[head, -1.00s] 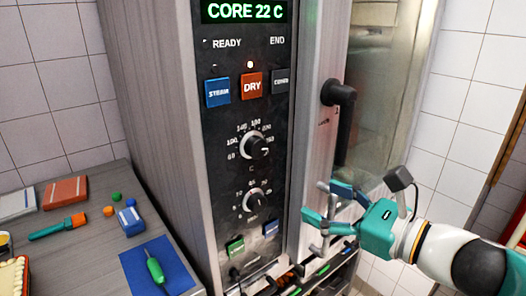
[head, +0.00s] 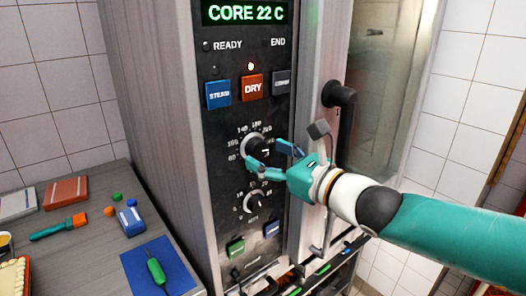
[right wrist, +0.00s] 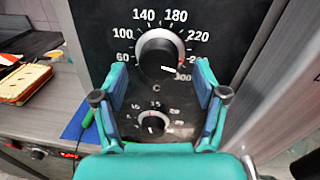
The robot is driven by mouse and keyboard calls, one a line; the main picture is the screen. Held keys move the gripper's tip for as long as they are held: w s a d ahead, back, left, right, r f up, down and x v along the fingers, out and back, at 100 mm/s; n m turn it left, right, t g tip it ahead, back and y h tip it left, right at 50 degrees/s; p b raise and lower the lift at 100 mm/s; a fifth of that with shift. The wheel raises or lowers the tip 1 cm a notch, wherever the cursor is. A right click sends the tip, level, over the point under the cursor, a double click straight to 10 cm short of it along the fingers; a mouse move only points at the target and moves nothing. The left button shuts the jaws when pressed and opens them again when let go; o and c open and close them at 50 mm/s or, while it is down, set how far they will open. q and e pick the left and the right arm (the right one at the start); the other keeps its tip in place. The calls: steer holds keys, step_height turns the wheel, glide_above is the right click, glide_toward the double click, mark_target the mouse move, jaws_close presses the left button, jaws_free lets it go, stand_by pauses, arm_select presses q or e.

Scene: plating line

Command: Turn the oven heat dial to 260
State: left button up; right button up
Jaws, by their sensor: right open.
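The heat dial (head: 257,145) is a round black knob with a silver ring on the oven's dark panel, below the red DRY button. In the right wrist view the dial (right wrist: 160,54) has a printed scale from 60 to 300, and its white mark points to the lower right, near 300. The 260 label is partly hidden by a fingertip. My right gripper (head: 265,154) is open in front of the dial, fingertips to either side of its lower part. It seems empty; I cannot tell whether it touches the dial. My left gripper is not in view.
A smaller minute dial (head: 254,203) sits just below. The black door handle (head: 341,115) stands out to the right. The display (head: 245,12) reads CORE 22 C. A side table holds a blue mat (head: 145,260) with a green tool (head: 156,271) and several small items.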

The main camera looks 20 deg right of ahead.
steer(key=shift+x, duration=1)
steer(key=c, duration=1.2)
steer(key=shift+o, duration=0.2)
steer(key=shift+a+f+n+b, duration=0.1)
steer(key=shift+n+b, duration=0.4)
steer(key=shift+b, duration=0.35)
steer(key=o, duration=1.2)
steer(key=shift+c, duration=0.2)
